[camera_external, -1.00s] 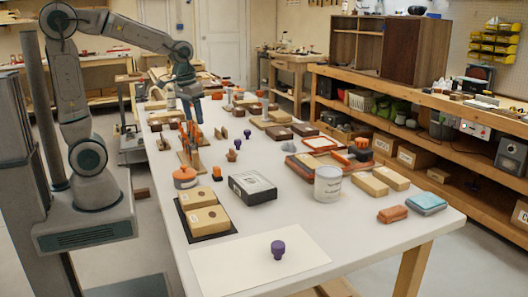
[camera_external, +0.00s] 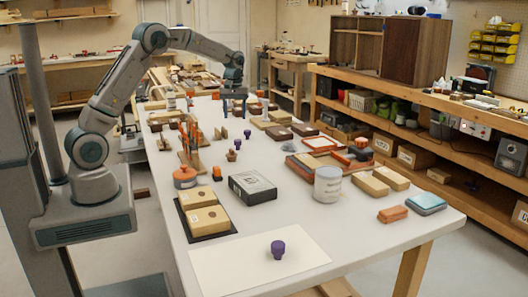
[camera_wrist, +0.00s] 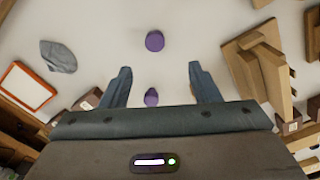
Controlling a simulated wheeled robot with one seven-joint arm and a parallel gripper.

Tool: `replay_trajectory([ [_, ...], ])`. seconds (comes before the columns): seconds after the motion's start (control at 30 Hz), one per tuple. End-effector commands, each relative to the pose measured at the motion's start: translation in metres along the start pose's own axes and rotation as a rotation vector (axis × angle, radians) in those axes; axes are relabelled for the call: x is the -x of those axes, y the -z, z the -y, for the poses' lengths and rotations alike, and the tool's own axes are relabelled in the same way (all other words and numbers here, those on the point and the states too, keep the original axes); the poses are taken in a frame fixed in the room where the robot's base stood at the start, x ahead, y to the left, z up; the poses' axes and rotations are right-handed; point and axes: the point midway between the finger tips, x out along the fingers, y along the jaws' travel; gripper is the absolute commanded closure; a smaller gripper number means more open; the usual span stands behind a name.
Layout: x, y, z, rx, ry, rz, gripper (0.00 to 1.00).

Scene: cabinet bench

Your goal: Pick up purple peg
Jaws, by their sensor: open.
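A purple peg (camera_external: 278,249) stands on a white sheet at the near end of the table. Two smaller purple pieces stand farther back, one purple peg (camera_external: 247,134) and one just left of and nearer than it (camera_external: 238,143). My gripper (camera_external: 235,108) is above the far half of the table, fingers down, beyond these two. In the wrist view my gripper (camera_wrist: 160,68) is open and empty. One purple piece (camera_wrist: 151,97) shows between its fingers, and a round purple top (camera_wrist: 154,41) shows beyond the fingertips. The fingers appear apart from both.
A grey lump (camera_wrist: 58,56) and an orange-edged frame (camera_wrist: 27,86) lie left in the wrist view; wooden blocks (camera_wrist: 262,55) stand right. Nearer on the table are a black-edged box (camera_external: 252,187), a white can (camera_external: 327,184) and an orange pot (camera_external: 185,177).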

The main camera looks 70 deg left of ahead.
Motion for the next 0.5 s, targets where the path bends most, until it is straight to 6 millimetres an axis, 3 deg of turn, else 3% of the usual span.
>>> replay_trajectory([
  [0.3,-0.061,-0.001,0.0,-0.002,0.003,0.003,0.44],
  [0.5,-0.075,-0.001,-0.001,-0.002,0.0,0.001,0.44],
])
